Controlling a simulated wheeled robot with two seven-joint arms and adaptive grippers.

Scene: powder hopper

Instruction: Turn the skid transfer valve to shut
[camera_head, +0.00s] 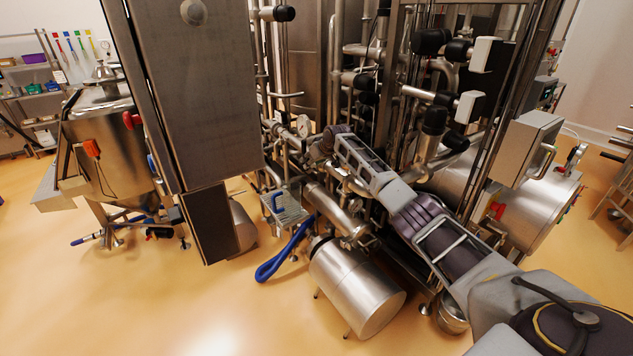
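My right arm comes in from the lower right and reaches into the pipework of the steel skid (325,195). My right gripper (322,146) is at the far end of that arm, small and dark among the pipes, just right of and below a round gauge (303,126). Its fingers cannot be made out, and neither can any contact with a handle. I cannot pick out the transfer valve or its handle for certain; the arm and pipes cover part of that area. My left gripper is not in view.
A tall steel cabinet (195,90) stands left of the pipework. A cylindrical motor (355,285) and a blue hose (285,252) are below the arm. Dark vertical posts and a grey control box (525,145) stand on the right. The floor at the front left is clear.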

